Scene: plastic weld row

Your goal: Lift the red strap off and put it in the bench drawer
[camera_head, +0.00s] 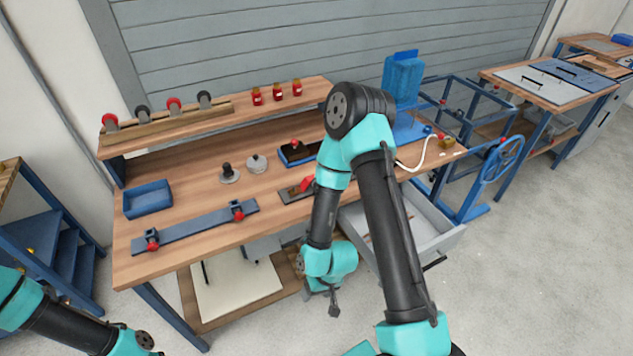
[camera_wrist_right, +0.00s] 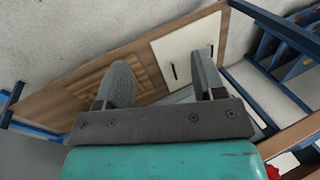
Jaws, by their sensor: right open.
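A small red piece (camera_head: 305,184), which may be the red strap, lies on a dark flat block (camera_head: 288,196) near the bench's front edge. My right arm partly hides that area. The grey bench drawer (camera_head: 436,243) stands pulled out below the right part of the bench, partly behind my right arm. My right gripper (camera_head: 334,308) hangs low in front of the bench, apart from the strap and left of the drawer. Its fingers are spread and empty in the right wrist view (camera_wrist_right: 163,80). My left arm shows at bottom left, its gripper out of sight.
On the wooden bench (camera_head: 210,205) are a blue tray (camera_head: 148,198), a blue bar (camera_head: 190,229) with red-and-black clamps, and two knobbed discs. A raised shelf holds rollers and red jars. A blue handwheel (camera_head: 502,158) stands right. Floor at right is free.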

